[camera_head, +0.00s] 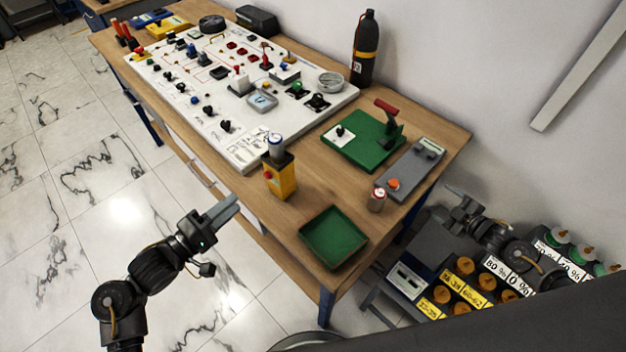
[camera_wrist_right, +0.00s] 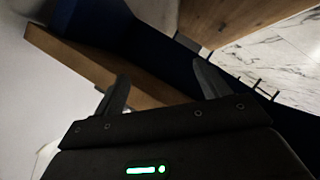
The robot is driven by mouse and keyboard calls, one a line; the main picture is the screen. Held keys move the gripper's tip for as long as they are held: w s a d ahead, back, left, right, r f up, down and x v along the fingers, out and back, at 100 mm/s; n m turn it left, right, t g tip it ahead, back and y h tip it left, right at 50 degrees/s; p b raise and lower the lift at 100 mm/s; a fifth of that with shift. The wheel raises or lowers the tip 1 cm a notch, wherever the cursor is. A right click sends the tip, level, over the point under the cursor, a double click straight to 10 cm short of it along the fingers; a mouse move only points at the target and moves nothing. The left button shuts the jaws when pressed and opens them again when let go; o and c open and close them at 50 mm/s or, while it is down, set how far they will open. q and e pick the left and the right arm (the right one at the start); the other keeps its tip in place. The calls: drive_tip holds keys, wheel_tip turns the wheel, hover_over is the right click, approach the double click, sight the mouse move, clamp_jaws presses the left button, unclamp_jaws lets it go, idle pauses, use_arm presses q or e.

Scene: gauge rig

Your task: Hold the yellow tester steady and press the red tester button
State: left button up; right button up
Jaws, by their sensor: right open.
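The yellow tester (camera_head: 283,181) stands upright on the wooden table near its front edge. A round gauge (camera_head: 275,140) sits on top of it. The red tester button (camera_head: 267,175) is on the tester's left face. My left gripper (camera_head: 233,203) is off the table's front edge, left of the tester and apart from it. Its fingers point toward the table and look close together; whether they are shut is unclear. My right gripper (camera_head: 452,202) is beyond the table's right edge, far from the tester. Its two spread, empty fingers show in the right wrist view (camera_wrist_right: 160,76).
A green tray (camera_head: 334,237) lies right of the tester. A small red-topped canister (camera_head: 376,200), a grey box with an orange button (camera_head: 411,170) and a green press (camera_head: 364,140) stand beyond. A large white panel (camera_head: 240,95) fills the table's far left part.

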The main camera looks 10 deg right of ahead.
drive_tip(key=w+d+r+n+t+y, duration=0.1)
drive_tip(key=w+d+r+n, duration=0.15)
drive_tip(key=r, duration=0.75)
drive_tip(key=w+d+r+n+y, duration=0.15)
drive_tip(key=w+r, duration=0.25)
drive_tip(key=r, duration=0.7)
drive_tip(key=a+r+n+y, duration=0.1)
drive_tip(key=a+r+n, duration=0.2)
drive_tip(key=r, duration=0.5)
drive_tip(key=a+r+n+y, duration=0.2)
drive_tip(key=a+r, duration=0.2)
drive_tip(key=r, duration=0.4)
drive_tip(key=m+g+y, duration=0.4)
drive_tip(key=g+y, duration=0.3)
approach(285, 163)
drive_tip(key=w+d+r, duration=0.2)
drive_tip(key=d+r, duration=0.1)
drive_tip(key=d, duration=0.4)
drive_tip(key=s+a+g+y, duration=0.2)
drive_tip(key=s+a+g, duration=0.15)
drive_tip(key=a, duration=1.05)
drive_tip(key=d+f+m+t+h, duration=0.35)
drive_tip(key=m+t+h, duration=0.35)
drive_tip(key=m+t, duration=0.3)
drive_tip(key=shift+n, duration=0.3)
drive_tip(key=x, duration=1.1)
drive_tip(key=shift+s+a+f, duration=0.1)
drive_tip(key=shift+s, duration=0.05)
